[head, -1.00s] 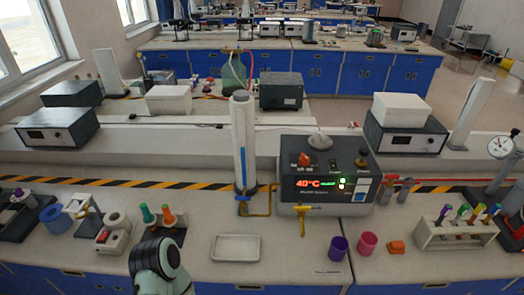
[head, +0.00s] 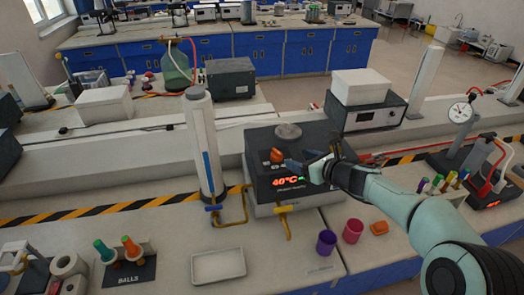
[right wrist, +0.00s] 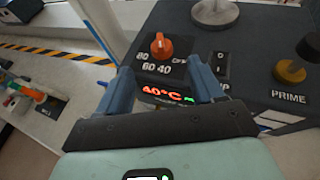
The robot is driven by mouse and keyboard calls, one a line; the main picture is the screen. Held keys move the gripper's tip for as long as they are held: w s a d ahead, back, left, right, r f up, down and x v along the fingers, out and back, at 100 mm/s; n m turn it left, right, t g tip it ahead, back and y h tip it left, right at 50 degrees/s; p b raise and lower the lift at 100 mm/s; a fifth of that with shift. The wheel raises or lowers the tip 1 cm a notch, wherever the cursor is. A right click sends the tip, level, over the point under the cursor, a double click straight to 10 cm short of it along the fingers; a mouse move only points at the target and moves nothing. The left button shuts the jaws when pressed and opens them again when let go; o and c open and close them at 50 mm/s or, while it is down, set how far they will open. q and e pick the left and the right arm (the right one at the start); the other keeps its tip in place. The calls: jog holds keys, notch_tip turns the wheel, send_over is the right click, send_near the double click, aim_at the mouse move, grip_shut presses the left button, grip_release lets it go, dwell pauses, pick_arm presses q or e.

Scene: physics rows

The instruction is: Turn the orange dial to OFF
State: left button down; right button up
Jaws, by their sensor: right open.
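The orange dial (head: 277,155) sits on the sloped top of the dark water-bath box (head: 262,183), left of centre. It also shows in the right wrist view (right wrist: 161,47), with the marks 80, 60, 40 and OFF around it; OFF is on its right. Which mark it points at is hard to tell. The red display below reads 40°C. My right gripper (head: 304,164) is open, just right of the dial in the head view. In the right wrist view its two fingers (right wrist: 160,76) stand apart, with the dial beyond and between them, not touched. My left gripper is not in view.
A white column (head: 204,145) with yellow taps stands left of the box. In the wrist view a black knob (right wrist: 308,47) and a rocker switch (right wrist: 219,66) lie right of the dial. Purple (head: 326,242) and pink (head: 352,231) cups and a white tray (head: 218,265) stand in front.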

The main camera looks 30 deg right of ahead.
aim_at(279, 153)
jog(key=x, duration=1.2)
jog(key=shift+w+f+p, duration=0.2)
jog(key=shift+f+p, duration=0.1)
jog(key=shift+p, duration=0.1)
jog(key=shift+c, duration=0.3)
jog(key=c, duration=0.9)
